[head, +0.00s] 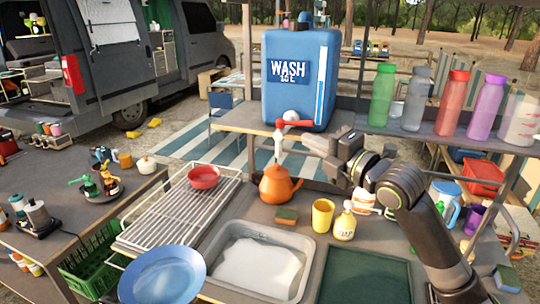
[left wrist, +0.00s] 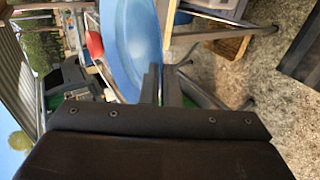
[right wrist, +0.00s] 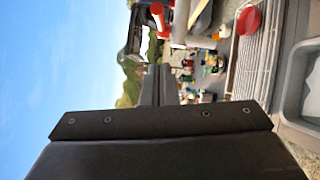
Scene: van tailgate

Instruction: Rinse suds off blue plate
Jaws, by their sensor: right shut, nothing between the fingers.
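The blue plate (head: 163,275) is tilted at the lower left of the head view, left of the grey wash basin (head: 312,246), which holds white suds or water. I cannot make out suds on the plate. In the left wrist view the plate (left wrist: 132,45) reaches between my left gripper's fingers (left wrist: 162,82), which look shut on its rim. The left gripper is hidden in the head view. My right gripper (head: 308,141) is shut and empty, just right of the white tap with its red lever (head: 293,123) on the blue WASH container (head: 300,75). No running water shows.
A wire rack (head: 180,208) with a red bowl (head: 203,177) stands left of the basin. Bottles line the shelf at right. A dark green mat (head: 365,277) lies clear.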

